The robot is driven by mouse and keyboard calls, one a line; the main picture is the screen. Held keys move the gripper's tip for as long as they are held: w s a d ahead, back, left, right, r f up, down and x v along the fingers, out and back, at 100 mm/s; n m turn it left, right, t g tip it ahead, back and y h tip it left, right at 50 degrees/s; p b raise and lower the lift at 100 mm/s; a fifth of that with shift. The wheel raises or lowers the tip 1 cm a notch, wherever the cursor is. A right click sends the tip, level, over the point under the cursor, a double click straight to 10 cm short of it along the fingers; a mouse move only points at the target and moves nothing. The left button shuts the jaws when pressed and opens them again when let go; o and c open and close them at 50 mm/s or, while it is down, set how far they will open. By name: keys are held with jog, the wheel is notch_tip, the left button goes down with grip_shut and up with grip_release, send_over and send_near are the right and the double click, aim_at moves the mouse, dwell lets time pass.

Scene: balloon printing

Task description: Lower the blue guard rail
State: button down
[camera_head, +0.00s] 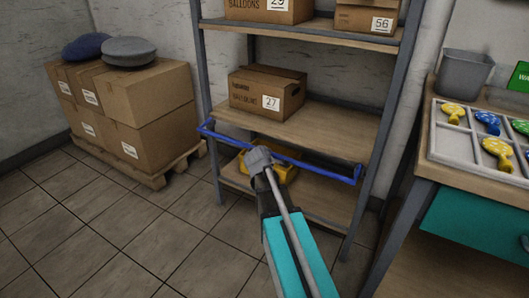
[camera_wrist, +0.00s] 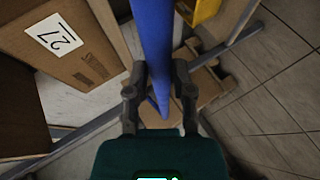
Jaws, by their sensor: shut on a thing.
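The blue guard rail (camera_head: 321,173) runs across the front of the shelf unit in the head view, at about the level of the shelf with box 27 or a little below it. Its ends bend back toward the shelf posts. My gripper (camera_head: 258,158) is at the middle of the rail. In the wrist view the rail (camera_wrist: 152,40) passes between the two fingers of my gripper (camera_wrist: 158,85), which are shut on it. My gripper hides a short stretch of the rail in the head view.
Box 27 (camera_head: 265,95) stands on the middle shelf (camera_head: 335,125). A yellow object (camera_head: 285,172) sits behind the rail on the lower shelf. Stacked boxes (camera_head: 150,105) on a pallet stand at left. A table (camera_head: 440,172) with a balloon tray is at right. The floor in front is clear.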

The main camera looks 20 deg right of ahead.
jog(key=shift+s+f, duration=0.2)
jog(key=shift+c, duration=2.4)
grip_release()
jog(key=shift+w+f, duration=0.1)
jog(key=shift+f, duration=0.05)
